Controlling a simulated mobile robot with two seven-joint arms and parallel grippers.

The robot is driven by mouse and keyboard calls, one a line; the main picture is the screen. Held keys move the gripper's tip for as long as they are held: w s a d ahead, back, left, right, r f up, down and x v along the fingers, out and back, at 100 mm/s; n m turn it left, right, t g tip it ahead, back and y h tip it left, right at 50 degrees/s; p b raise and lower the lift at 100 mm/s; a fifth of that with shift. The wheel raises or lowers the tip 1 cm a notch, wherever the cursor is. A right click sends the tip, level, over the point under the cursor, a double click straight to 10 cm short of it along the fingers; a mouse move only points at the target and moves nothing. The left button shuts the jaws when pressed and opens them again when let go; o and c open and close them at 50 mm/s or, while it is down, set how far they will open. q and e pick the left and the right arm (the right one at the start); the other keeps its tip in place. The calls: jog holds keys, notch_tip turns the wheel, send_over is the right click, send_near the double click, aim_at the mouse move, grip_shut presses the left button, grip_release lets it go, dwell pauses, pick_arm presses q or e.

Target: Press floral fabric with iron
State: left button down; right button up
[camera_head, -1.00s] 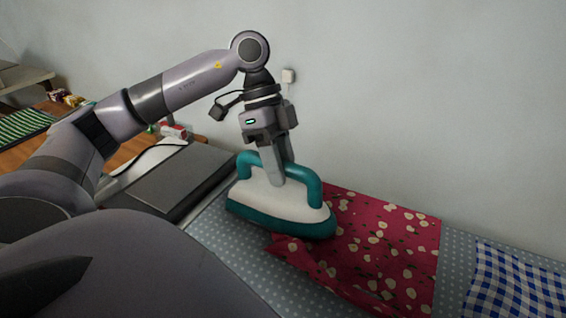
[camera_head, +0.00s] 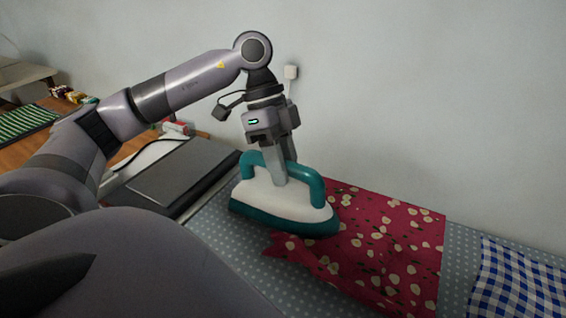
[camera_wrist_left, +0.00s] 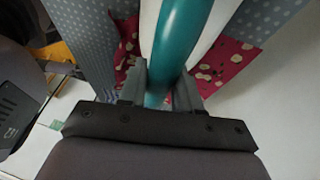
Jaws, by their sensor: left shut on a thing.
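The iron (camera_head: 282,203), white with a teal handle and teal base, sits upright over the left part of the red floral fabric (camera_head: 395,240). My left gripper (camera_head: 278,180) is shut on the iron's handle from above. In the left wrist view the teal handle (camera_wrist_left: 180,40) runs between the fingers of the left gripper (camera_wrist_left: 160,88), with the fabric (camera_wrist_left: 222,62) beyond. The fabric lies on the dotted grey-blue ironing surface (camera_head: 222,225), with a folded corner at its near left. The iron hides part of the fabric. My right gripper is not in view.
A blue checked cloth (camera_head: 515,285) lies to the right of the fabric. A dark grey flat pad (camera_head: 175,175) is left of the iron. A wall with a white socket (camera_head: 291,72) rises behind. Small items and a green striped mat (camera_head: 25,125) are at far left.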

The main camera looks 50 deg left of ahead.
pick_arm(q)
jog(key=shift+w+d+r+p, duration=0.15)
jog(key=shift+d+p, duration=0.35)
jog(key=shift+d, duration=0.25)
jog(key=shift+w+d+p, duration=0.3)
jog(key=shift+d+p, duration=0.3)
jog(key=shift+d, duration=0.4)
jog(key=shift+w+d+p, duration=0.35)
jog(key=shift+d+p, duration=0.25)
jog(key=shift+d, duration=0.45)
jog(key=shift+w+d+p, duration=0.3)
jog(key=shift+d+p, duration=0.3)
jog(key=shift+d, duration=0.4)
jog(key=shift+w+d+p, duration=0.25)
jog(key=shift+d+p, duration=0.1)
jog(key=shift+d, duration=0.35)
jog(key=shift+w+d+p, duration=0.2)
jog(key=shift+d+p, duration=0.1)
jog(key=shift+d, duration=0.4)
jog(key=shift+w+d+f+p, duration=0.15)
jog(key=shift+w+d+p, duration=0.05)
jog(key=shift+d, duration=0.5)
jog(key=shift+w+d+f+p, duration=0.15)
jog(key=shift+w+d+p, duration=0.05)
jog(key=shift+d, duration=0.45)
jog(key=shift+a+r+p, duration=0.1)
jog(key=shift+r+p, duration=0.1)
jog(key=shift+p, duration=0.15)
